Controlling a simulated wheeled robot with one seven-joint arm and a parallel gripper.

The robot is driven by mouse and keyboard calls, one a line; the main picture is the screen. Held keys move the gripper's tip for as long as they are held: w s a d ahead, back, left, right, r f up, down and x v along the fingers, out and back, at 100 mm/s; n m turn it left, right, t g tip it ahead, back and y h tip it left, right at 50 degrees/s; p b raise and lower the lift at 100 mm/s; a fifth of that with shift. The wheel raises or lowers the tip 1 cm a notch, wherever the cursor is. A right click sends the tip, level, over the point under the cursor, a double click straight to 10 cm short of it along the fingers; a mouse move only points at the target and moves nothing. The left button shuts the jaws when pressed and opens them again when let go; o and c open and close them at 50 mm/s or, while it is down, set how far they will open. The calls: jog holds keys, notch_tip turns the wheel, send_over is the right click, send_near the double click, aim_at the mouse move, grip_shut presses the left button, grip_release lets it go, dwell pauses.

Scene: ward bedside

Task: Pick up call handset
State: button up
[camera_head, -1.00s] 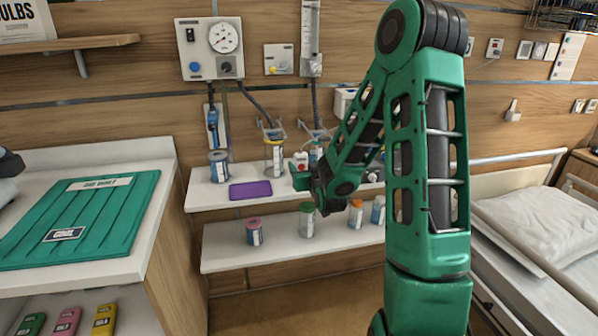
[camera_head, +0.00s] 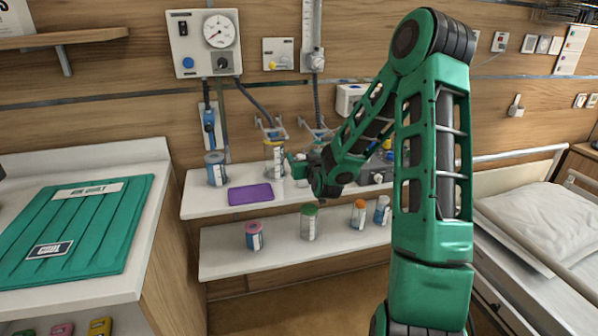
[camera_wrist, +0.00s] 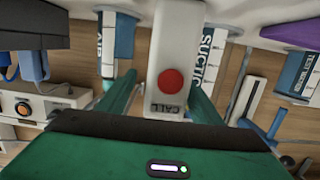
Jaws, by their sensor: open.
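The call handset (camera_wrist: 178,60) is a white block with a red round button and the word CALL, seen upside down in the wrist view. My gripper (camera_wrist: 160,95) is open, with one green finger on either side of the handset's near end. I cannot tell whether either finger touches it. In the head view my gripper (camera_head: 298,168) is over the upper shelf, and it and my arm mostly hide the handset.
The upper white shelf (camera_head: 208,205) holds a purple mat (camera_head: 250,194), a blue-lidded jar (camera_head: 215,168) and a yellow-rimmed canister (camera_head: 274,158) close to my gripper. Several lidded jars stand on the lower shelf (camera_head: 225,262). A bed (camera_head: 530,215) is at the right.

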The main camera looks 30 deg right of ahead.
jog(key=shift+s+d, duration=0.1)
jog(key=shift+c, duration=0.3)
jog(key=shift+w+a, duration=0.2)
jog(key=shift+a, duration=0.2)
jog(key=c, duration=1.1)
